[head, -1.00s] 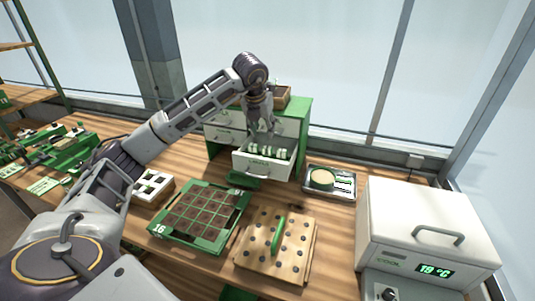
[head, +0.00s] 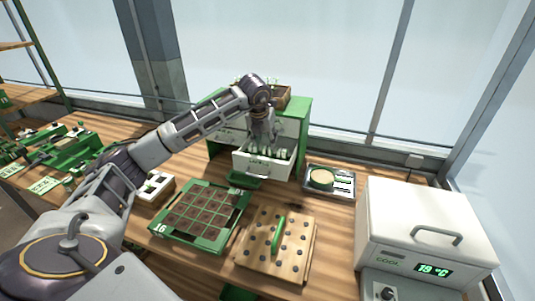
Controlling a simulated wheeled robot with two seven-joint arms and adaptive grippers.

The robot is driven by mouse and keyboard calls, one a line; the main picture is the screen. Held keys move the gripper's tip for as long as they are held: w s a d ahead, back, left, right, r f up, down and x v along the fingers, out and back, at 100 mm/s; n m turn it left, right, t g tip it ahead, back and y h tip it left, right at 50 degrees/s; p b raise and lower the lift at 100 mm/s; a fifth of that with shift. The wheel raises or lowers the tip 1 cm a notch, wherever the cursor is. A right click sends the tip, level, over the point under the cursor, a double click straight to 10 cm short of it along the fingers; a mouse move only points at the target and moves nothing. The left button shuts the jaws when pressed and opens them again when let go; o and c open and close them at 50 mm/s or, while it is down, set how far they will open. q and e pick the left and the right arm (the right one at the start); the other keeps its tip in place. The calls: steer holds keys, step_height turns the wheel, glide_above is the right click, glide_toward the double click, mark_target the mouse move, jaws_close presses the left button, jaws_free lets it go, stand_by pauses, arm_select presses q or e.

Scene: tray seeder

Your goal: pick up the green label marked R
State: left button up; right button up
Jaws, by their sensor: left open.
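The open drawer (head: 262,166) of the green and white cabinet (head: 298,117) holds several small green and white pieces that look like labels; no letter R can be read at this size. My left gripper (head: 264,146) points down at the open drawer and covers part of its contents. It is open, and I see nothing held in it. The fingertips are small and partly lost among the labels, so I cannot tell whether they touch any. My right gripper is not in view.
A green seed tray (head: 160,228) and a wooden board (head: 265,264) with a green handle lie in front of the drawer. A small tray (head: 345,194) with a round dish is to the right. A white cooling box (head: 425,215) stands at far right.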

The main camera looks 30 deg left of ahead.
mark_target(267, 147)
arm_select(q)
steer(key=shift+w+f, duration=0.25)
steer(key=shift+f, duration=0.45)
steer(key=p+x, duration=0.1)
steer(key=x, duration=0.1)
steer(key=shift+w+f, duration=0.2)
steer(key=shift+f, duration=0.1)
steer(key=shift+w+f, duration=0.1)
steer(key=shift+f, duration=0.25)
steer(key=c, duration=0.4)
steer(key=shift+c, duration=0.4)
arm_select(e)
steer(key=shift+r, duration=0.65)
